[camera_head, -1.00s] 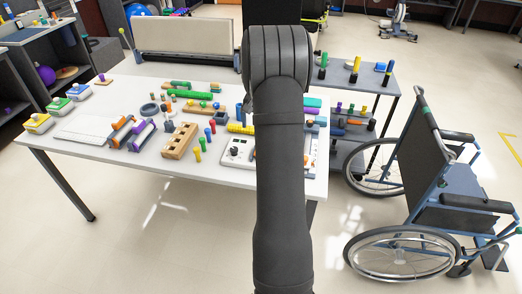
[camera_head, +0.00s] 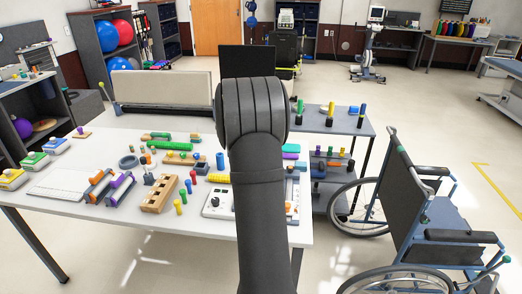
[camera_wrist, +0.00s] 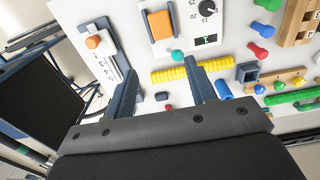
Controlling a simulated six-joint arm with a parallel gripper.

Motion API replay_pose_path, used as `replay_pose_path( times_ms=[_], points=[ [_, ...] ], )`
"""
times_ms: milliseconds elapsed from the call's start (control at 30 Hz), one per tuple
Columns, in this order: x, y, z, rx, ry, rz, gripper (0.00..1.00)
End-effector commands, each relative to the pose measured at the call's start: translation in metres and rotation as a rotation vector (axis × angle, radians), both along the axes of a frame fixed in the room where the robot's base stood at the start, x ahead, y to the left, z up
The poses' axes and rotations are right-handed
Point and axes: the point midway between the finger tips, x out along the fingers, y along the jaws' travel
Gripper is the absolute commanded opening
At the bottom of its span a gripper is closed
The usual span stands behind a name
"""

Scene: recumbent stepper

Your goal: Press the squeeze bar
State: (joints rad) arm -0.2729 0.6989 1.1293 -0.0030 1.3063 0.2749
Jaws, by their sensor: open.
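Two grey-framed hand devices lie on the left half of the white table in the head view, one with an orange bar (camera_head: 99,177) and one with a purple bar (camera_head: 120,182). They look most like squeeze bars, but I cannot tell which one is meant. My gripper (camera_wrist: 160,68) is open and empty in the wrist view, above the table's right part. Its fingers point toward a yellow ridged bar (camera_wrist: 190,72) and a white control panel (camera_wrist: 190,25). In the head view my arm hides the gripper.
The white table (camera_head: 170,222) also holds a wooden block with holes (camera_head: 160,194), a white board (camera_head: 62,186) and several pegs. A wheelchair (camera_head: 425,220) stands to the right, a dark shelf cart (camera_head: 335,122) behind it. A cream panel (camera_head: 160,88) stands behind the table.

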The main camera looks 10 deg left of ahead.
Motion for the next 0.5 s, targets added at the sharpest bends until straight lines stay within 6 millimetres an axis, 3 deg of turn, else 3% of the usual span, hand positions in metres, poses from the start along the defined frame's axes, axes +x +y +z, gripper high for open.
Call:
replay_pose_path(
  times_ms=[33,233,500],
  points=[
    [-0.002,0.000,-0.001,-0.002,-0.010,-0.001,0.41],
    [-0.014,0.000,-0.015,-0.009,-0.121,-0.007,0.02],
    [-0.031,-0.001,-0.029,-0.002,-0.257,-0.001,0.00]
  ],
)
